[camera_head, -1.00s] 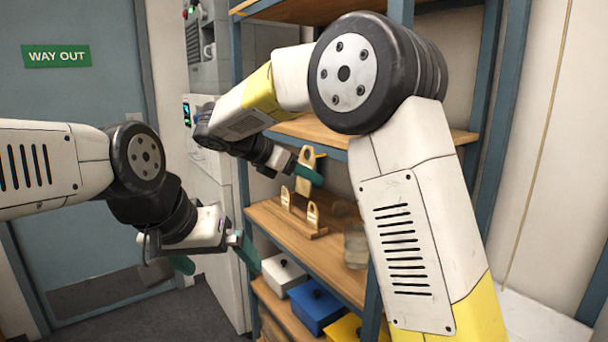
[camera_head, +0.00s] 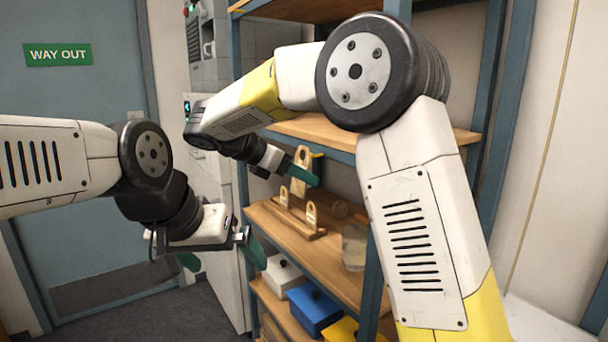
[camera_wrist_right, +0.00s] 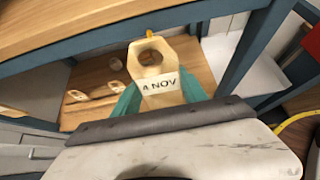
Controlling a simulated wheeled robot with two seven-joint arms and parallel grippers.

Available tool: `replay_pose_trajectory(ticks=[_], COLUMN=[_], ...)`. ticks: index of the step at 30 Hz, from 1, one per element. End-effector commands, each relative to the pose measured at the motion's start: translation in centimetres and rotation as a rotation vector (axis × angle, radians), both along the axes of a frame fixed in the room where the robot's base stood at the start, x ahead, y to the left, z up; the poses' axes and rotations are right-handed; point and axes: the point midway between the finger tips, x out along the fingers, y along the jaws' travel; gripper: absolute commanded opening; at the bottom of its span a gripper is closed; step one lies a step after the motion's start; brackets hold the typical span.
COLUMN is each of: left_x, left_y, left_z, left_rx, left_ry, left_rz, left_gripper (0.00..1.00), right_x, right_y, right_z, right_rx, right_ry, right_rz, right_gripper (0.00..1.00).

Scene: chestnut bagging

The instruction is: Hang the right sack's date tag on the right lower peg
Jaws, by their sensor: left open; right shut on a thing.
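A pale wooden date tag (camera_head: 301,158) with a hole at its top is gripped by my right gripper (camera_head: 304,172), above the middle shelf. In the right wrist view the tag (camera_wrist_right: 151,58) reads "4 NOV" and stands up between the green fingers of the right gripper (camera_wrist_right: 160,94). A small yellow tip (camera_wrist_right: 150,33) shows at the tag's top edge. I cannot tell whether it passes through the hole, and no whole lower peg is clear. My left gripper (camera_head: 222,254) is open and empty, left of the shelves. The right sack is not identifiable.
On the middle shelf (camera_head: 275,222), a wooden stand with small upright pieces (camera_head: 311,215) lies below the held tag. A glass jar (camera_head: 355,247) stands to its right. White (camera_head: 283,273) and blue (camera_head: 313,308) boxes sit below. The upper shelf (camera_head: 320,131) is close above the tag.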

Motion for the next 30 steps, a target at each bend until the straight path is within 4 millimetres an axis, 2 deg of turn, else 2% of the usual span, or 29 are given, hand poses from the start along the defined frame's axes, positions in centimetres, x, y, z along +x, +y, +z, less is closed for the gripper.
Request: replay_pose_trajectory(ticks=[18,30], left_x=[0.0,0.0], left_y=[0.0,0.0], left_z=[0.0,0.0], left_rx=[0.0,0.0], left_ry=[0.0,0.0], left_rz=[0.0,0.0], left_gripper=[1.0,1.0], right_x=[1.2,1.8], right_y=[-1.7,-2.5], right_z=[-0.1,-1.0], right_rx=[-0.001,-0.001], right_ry=[0.0,0.0], right_rz=[-0.001,-0.001], right_gripper=[0.21,0.21])
